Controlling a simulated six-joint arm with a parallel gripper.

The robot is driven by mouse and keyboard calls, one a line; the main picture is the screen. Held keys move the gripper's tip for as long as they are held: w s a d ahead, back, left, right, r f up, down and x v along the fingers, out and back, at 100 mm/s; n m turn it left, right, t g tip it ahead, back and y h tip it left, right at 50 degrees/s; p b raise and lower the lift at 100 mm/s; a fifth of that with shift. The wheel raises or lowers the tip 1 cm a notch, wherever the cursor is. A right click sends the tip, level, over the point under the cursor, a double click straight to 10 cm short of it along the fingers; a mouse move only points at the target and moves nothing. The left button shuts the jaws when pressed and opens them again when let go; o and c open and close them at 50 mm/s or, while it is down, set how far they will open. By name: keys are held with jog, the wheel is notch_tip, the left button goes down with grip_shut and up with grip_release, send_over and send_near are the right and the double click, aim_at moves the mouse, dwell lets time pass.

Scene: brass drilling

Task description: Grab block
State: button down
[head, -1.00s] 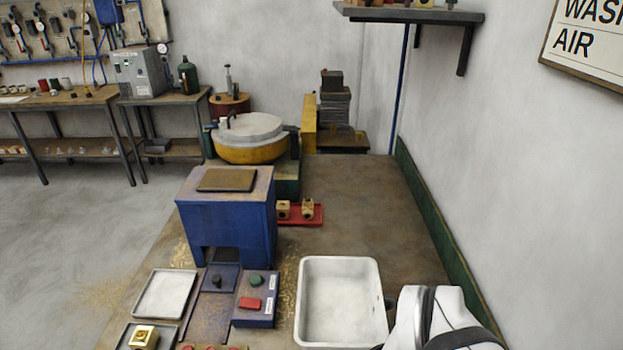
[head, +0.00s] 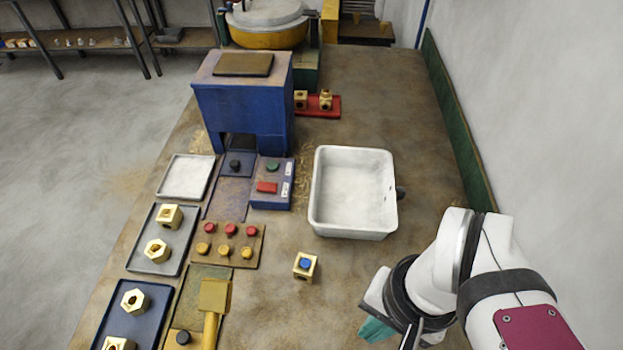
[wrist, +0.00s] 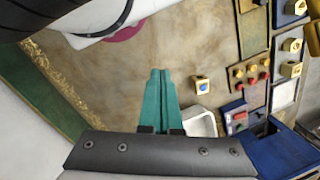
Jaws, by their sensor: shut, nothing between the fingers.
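A small brass block (head: 304,267) with a blue round mark stands alone on the brown bench, below the white basin. It also shows in the wrist view (wrist: 202,87), to the right of the fingertips. My gripper (head: 376,330) is at the lower right of the head view, to the right of the block and apart from it. In the wrist view its teal fingers (wrist: 160,72) are together with nothing between them. Other brass blocks lie on a grey tray (head: 178,235) and a dark blue tray (head: 156,312) at the left.
The white basin (head: 318,222) stands behind the block. A board with red and yellow buttons (head: 228,243), a control box (head: 272,188) and a blue machine (head: 243,105) are to its left and behind. A brass-coloured scoop-like tool (head: 212,300) lies at front left. Bench around the block is clear.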

dwell(0.4)
jog(key=shift+c, duration=0.2)
grip_release()
jog(key=m+h, duration=0.2)
jog(key=m, duration=1.2)
send_over(305, 264)
notch_tip(305, 264, down, 6)
jog(key=shift+m, duration=0.4)
notch_tip(305, 264, down, 15)
jog(key=shift+f, duration=0.2)
